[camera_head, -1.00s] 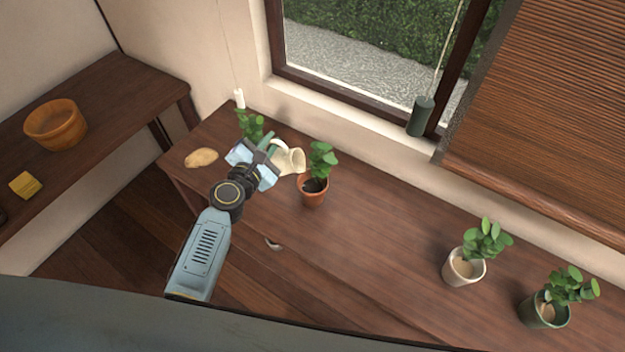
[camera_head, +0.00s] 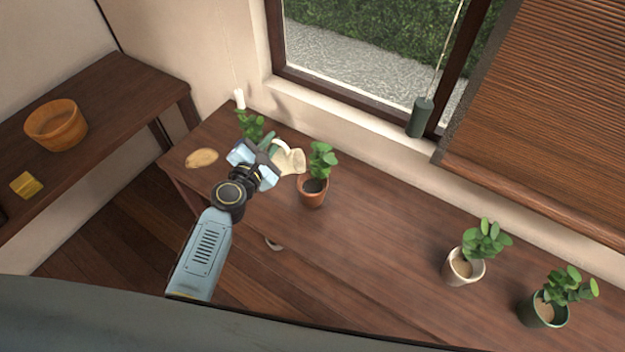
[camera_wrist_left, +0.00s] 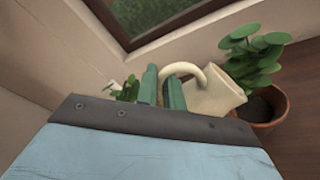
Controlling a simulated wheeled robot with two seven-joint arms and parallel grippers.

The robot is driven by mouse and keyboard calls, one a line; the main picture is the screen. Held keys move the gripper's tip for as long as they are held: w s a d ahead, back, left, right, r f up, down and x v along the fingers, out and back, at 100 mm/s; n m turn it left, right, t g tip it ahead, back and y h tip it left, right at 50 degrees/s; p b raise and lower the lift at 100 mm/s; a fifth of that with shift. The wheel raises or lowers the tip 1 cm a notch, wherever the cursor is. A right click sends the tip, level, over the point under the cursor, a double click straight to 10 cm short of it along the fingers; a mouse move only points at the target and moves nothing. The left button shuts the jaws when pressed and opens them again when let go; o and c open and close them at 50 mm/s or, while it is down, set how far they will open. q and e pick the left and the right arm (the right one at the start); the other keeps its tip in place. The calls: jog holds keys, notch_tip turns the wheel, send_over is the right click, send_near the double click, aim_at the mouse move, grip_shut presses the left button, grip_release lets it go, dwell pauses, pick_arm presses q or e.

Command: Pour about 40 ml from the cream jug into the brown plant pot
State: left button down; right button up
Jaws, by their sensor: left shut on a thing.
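The cream jug (camera_head: 290,161) is held up by my left gripper (camera_head: 268,147), beside the brown plant pot (camera_head: 312,196). In the left wrist view the cream jug (camera_wrist_left: 214,92) is tilted, its mouth toward the pot. The gripper's green fingers (camera_wrist_left: 162,92) are at the jug's handle side. The brown pot (camera_wrist_left: 280,113) holds dark soil and a leafy plant (camera_wrist_left: 255,58). No stream shows between jug and pot, and the jug's inside is hidden. My right gripper is out of view.
Another plant (camera_head: 250,124) stands behind my gripper. A tan flat object (camera_head: 202,158) lies at the table's left end. A white pot (camera_head: 460,268) and a dark green pot (camera_head: 540,312) stand to the right. The table's middle is clear.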

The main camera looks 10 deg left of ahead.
pick_arm(q)
jog(key=shift+r, duration=0.1)
jog(key=shift+w+a+f+n+b, duration=0.2)
jog(key=shift+a+n+b, duration=0.3)
jog(key=shift+a+n, duration=0.25)
jog(key=shift+a+r+n+h, duration=0.15)
jog(key=shift+n+h, duration=0.1)
jog(key=shift+n, duration=0.3)
jog(key=shift+a+f+n+h, duration=0.1)
jog(key=shift+n+h, duration=0.15)
jog(key=shift+n, duration=0.25)
jog(key=shift+a+f+n+b, duration=0.25)
jog(key=shift+f+n+b, duration=0.4)
jog(key=shift+b, duration=0.3)
jog(key=shift+w+a+n, duration=0.15)
jog(key=shift+a+n, duration=0.2)
